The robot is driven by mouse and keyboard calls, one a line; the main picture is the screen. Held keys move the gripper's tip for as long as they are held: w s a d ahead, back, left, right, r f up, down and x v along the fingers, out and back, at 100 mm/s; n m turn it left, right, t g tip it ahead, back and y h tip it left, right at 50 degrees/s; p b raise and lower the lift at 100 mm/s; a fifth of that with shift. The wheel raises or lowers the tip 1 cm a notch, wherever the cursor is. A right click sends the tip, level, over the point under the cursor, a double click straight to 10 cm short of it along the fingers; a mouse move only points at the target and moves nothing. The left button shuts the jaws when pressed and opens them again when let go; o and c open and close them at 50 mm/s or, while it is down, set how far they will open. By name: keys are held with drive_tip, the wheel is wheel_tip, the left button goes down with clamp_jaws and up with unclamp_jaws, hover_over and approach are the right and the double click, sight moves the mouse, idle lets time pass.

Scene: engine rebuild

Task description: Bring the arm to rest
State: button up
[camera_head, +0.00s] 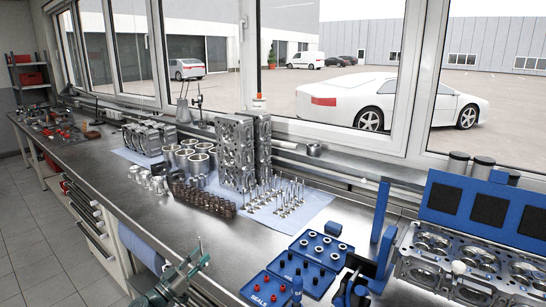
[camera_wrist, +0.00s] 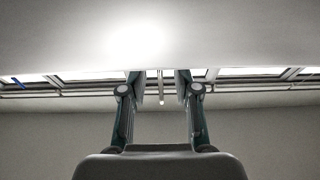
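My gripper (camera_wrist: 160,88) shows in the wrist view, with its two fingers apart and a clear gap between the pads. I see nothing held in it. Its fingers point up the picture toward a window strip (camera_wrist: 75,76), between a pale, brightly lit surface above and a grey one below. A thin upright rod shows in the gap, seemingly farther off. In the head view a teal and grey device (camera_head: 178,280) stands at the bottom edge; I cannot tell whether it is part of my arm.
The metal workbench (camera_head: 120,185) carries cylinder heads (camera_head: 236,150), valves (camera_head: 287,195), springs (camera_head: 205,195) and liners (camera_head: 195,160). Blue trays (camera_head: 317,250) and an engine block (camera_head: 470,262) stand at the right. The bench front at the left is mostly bare; the floor (camera_head: 35,230) beside it is clear.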

idle(0.4)
clamp_jaws()
drive_tip(key=shift+r, duration=0.1)
idle(0.3)
wheel_tip(320, 180, up, 9)
drive_tip(key=p, duration=0.5)
idle(0.5)
drive_tip(key=s+a+r+p, duration=0.5)
drive_tip(key=s+a+r, duration=0.1)
drive_tip(key=s+r, duration=0.2)
drive_tip(key=shift+r, duration=0.4)
idle(0.5)
